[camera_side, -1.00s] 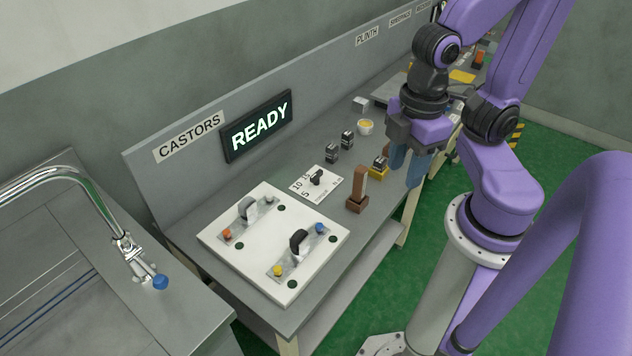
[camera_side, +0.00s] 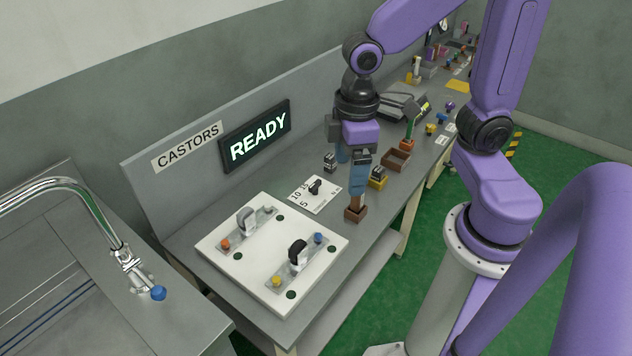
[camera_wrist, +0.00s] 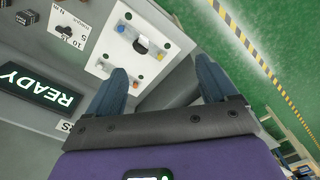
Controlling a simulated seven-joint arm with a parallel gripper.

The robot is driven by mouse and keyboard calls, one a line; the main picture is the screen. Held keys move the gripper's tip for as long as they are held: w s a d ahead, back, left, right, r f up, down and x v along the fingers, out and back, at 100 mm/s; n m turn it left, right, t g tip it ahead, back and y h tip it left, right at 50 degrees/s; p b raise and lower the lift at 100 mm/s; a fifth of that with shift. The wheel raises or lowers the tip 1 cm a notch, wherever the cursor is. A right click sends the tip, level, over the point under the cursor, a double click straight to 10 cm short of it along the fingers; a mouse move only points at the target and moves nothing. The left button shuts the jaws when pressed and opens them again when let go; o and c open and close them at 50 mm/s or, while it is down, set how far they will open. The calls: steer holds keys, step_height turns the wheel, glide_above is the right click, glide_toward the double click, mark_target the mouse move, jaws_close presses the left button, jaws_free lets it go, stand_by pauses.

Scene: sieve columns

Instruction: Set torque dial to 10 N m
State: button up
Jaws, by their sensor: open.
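The torque dial is a black knob (camera_side: 315,186) on a white plate (camera_side: 325,202) marked with numbers including 5 and 10. In the side view its upper edge lies close to my gripper. In the wrist view the dial plate (camera_wrist: 88,18) is at the upper left, outside the fingers, with its knob (camera_wrist: 63,31) pointing toward the numbers. My gripper (camera_side: 350,172) has blue fingers and is open and empty, above the bench behind and right of the dial. The fingers also show in the wrist view (camera_wrist: 165,85), apart from each other. The exact knob setting is too small to read.
A white panel (camera_side: 235,250) with two castors lies in front of the dial. A brown upright tool in a block (camera_side: 355,213) stands right of the dial, partly behind my fingers. Small black-topped blocks (camera_side: 330,162) are nearby. A READY display (camera_side: 255,135) is on the back wall.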

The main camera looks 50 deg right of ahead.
steer(key=w+d+f+m, duration=0.2)
steer(key=w+f+m, duration=0.15)
steer(key=w, duration=0.75)
steer(key=m, duration=0.6)
glide_above(316, 184)
step_height(316, 184, down, 15)
step_height(316, 184, down, 17)
steer(key=shift+d+f, duration=0.1)
steer(key=shift+f, duration=0.1)
steer(key=c, duration=1.1)
